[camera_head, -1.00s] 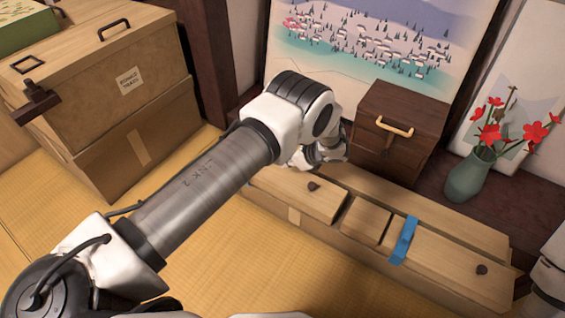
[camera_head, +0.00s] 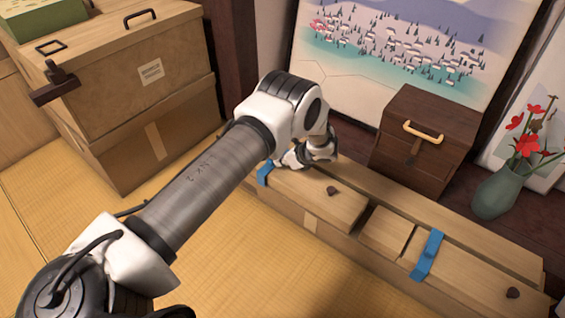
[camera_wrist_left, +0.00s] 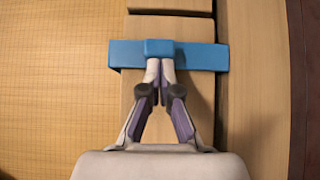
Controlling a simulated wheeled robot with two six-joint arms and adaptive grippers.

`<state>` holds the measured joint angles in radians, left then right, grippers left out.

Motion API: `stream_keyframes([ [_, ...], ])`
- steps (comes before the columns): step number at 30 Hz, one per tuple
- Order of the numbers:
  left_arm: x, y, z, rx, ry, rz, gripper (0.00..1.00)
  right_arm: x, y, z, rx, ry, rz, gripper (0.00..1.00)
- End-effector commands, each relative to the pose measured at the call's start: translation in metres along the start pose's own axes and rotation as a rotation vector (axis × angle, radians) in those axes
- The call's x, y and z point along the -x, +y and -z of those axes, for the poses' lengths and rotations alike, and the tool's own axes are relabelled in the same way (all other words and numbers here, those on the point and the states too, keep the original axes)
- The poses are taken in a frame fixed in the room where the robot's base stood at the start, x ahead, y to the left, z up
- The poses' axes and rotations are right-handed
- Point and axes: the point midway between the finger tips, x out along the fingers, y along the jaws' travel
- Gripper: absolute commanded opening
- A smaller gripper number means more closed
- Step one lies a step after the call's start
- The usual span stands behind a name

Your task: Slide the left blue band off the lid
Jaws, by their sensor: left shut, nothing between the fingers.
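The left blue band (camera_head: 264,173) lies across the left end of the wooden lid (camera_head: 345,206) on the long low box. In the left wrist view the band (camera_wrist_left: 200,57) runs crosswise over the lid, with a raised blue block at its middle. My left gripper (camera_head: 284,160) is shut and empty, low over the lid beside the band. In the wrist view its fingertips (camera_wrist_left: 161,66) reach the near edge of the raised block; whether they touch it I cannot tell. A second blue band (camera_head: 428,256) lies across the right part of the box. My right gripper is out of view.
A dark drawer box (camera_head: 423,140) with a gold handle and a vase of red flowers (camera_head: 497,192) stand behind the long box. Stacked wooden boxes (camera_head: 140,80) stand at the left. The tatami floor (camera_head: 250,262) in front is clear.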

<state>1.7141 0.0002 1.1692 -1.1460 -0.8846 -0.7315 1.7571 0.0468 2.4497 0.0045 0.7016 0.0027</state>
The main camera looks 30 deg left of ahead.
Motion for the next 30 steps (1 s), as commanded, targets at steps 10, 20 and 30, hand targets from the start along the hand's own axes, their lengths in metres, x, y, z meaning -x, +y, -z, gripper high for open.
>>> stream_keyframes([
  [10, -0.054, 0.001, -0.054, 0.006, 0.001, -0.004, 0.00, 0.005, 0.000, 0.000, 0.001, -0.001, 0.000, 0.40],
  [20, -0.089, 0.001, -0.088, 0.001, -0.001, -0.001, 0.00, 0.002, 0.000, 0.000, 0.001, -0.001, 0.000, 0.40],
  [30, -0.089, 0.000, -0.091, 0.002, -0.003, 0.000, 0.00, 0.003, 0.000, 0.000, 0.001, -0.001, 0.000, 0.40],
])
